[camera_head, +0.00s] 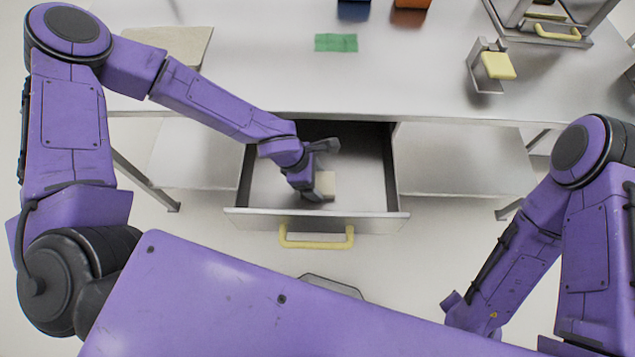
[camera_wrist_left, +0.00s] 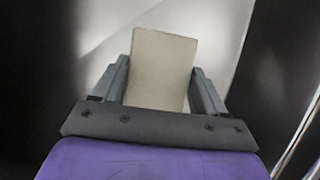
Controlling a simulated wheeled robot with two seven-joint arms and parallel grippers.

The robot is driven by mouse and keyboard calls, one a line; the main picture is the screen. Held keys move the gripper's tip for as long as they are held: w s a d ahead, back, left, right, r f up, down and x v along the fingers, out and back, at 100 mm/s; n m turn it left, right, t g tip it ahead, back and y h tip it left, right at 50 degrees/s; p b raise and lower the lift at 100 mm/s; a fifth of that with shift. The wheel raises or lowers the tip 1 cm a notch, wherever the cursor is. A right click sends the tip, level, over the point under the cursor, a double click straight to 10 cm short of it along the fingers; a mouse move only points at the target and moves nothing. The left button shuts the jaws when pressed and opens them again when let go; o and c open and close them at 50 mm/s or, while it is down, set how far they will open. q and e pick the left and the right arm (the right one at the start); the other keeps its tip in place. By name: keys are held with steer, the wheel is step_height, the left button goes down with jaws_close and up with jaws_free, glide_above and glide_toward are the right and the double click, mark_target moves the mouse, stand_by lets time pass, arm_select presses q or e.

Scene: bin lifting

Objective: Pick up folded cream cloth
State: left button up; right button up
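The folded cream cloth (camera_head: 327,183) lies in the open drawer (camera_head: 358,172) under the table. My left gripper (camera_head: 318,190) reaches down into the drawer at the cloth and partly hides it. In the left wrist view the cloth (camera_wrist_left: 163,68) stands between the two fingers of the left gripper (camera_wrist_left: 163,85). The fingers are apart, one on each side of the cloth; whether they press on it cannot be told. My right arm (camera_head: 520,245) is at the right of the head view, and its gripper is not clearly seen.
The drawer has a yellow handle (camera_head: 316,238) on its front. On the table (camera_head: 260,60) are a green cloth (camera_head: 336,43), a blue bin (camera_head: 353,9), an orange bin (camera_head: 409,20) and a metal holder with a yellow block (camera_head: 498,66). The drawer's right half is empty.

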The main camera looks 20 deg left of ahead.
arm_select(q)
steer(key=c, duration=0.3)
step_height(320, 180, up, 28)
steer(key=p, duration=0.3)
steer(key=shift+o, duration=0.4)
